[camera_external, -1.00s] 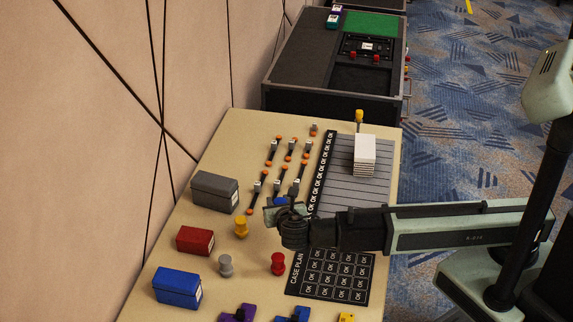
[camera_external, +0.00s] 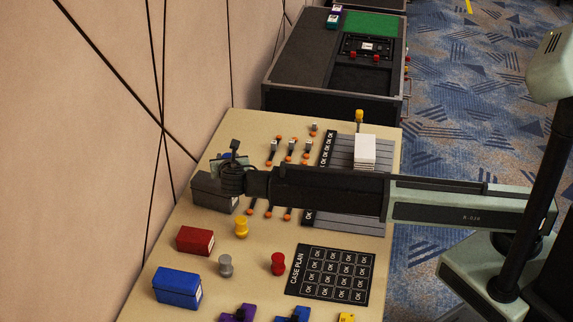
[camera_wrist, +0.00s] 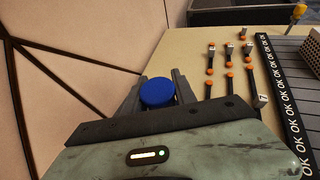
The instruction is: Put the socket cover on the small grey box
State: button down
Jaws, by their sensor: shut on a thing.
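My gripper (camera_external: 230,163) is shut on a round blue cover (camera_wrist: 157,92), which sits between the two grey fingers in the wrist view. I take this blue piece to be the socket cover. The small grey box (camera_external: 208,197) stands on the tan table near the wall, at the left in the external view. My gripper is over or just behind the box there and hides part of its top. I cannot tell the height gap. The box is hidden in the wrist view.
A red box (camera_external: 195,240) and a blue box (camera_external: 177,287) stand nearer the camera. Yellow, grey and red knobs (camera_external: 278,263) stand beside them. Several short cables with orange ends (camera_external: 290,157) lie right of my gripper. A ribbed grey mat (camera_external: 345,225) lies farther right.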

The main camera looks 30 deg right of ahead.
jog(key=w+a, duration=0.2)
jog(key=w, duration=0.1)
jog(key=w+a, duration=0.1)
jog(key=w, duration=0.1)
jog(key=shift+w+a+f, duration=0.1)
jog(key=shift+a+f, duration=0.05)
jog(key=shift+f, duration=0.15)
notch_tip(320, 180, down, 4)
jog(key=b, duration=0.4)
jog(key=shift+r, duration=0.25)
jog(key=shift+f, duration=0.1)
jog(key=c, duration=1)
grip_release()
jog(key=p+v, duration=0.4)
jog(key=v, duration=0.8)
jog(key=shift+p, duration=0.35)
